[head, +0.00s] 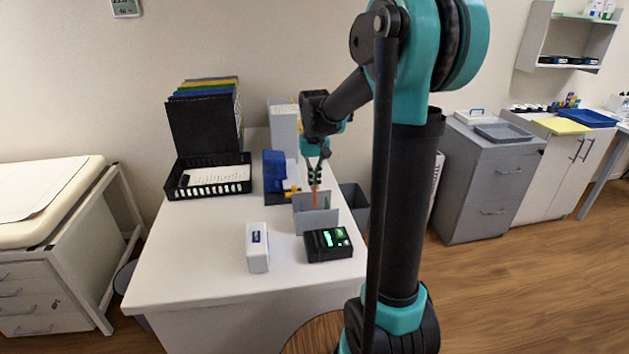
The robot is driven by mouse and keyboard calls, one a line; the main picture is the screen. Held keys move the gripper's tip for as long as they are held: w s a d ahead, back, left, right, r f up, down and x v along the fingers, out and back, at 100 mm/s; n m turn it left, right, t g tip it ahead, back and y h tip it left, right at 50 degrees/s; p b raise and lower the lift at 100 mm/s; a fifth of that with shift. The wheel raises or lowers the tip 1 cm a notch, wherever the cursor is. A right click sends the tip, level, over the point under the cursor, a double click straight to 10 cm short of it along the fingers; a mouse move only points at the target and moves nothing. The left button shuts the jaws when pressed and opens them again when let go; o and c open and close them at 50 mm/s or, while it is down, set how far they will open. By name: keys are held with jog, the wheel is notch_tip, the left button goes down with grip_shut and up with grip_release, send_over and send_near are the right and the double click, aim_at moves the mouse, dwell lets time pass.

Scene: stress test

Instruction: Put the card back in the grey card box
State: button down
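The grey card box (318,221) stands on the white desk, right of the middle, with its taller back panel upright. A narrow orange strip, which looks like the card (315,198) seen nearly edge-on, stands upright at the box's opening. My gripper (315,184) is above the box, pointing down, with its fingertips close together at the card's upper end. It appears shut on the card. The card's lower edge is hidden behind the box's front wall, so I cannot tell how deep it sits.
A black card reader (328,244) with green lights and a white box (257,247) stand in front. A blue holder (275,172) is behind, left of the gripper. A black tray (208,187) and upright folders (205,125) stand at the back left. The front left desk (190,250) is clear.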

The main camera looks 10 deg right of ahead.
aim_at(315, 198)
jog(key=shift+f, duration=3.25)
jog(key=c, duration=2.3)
grip_release()
jog(key=o, duration=0.7)
jog(key=shift+c, duration=0.2)
notch_tip(315, 198, up, 12)
jog(key=shift+f, duration=0.1)
jog(key=shift+s, duration=0.15)
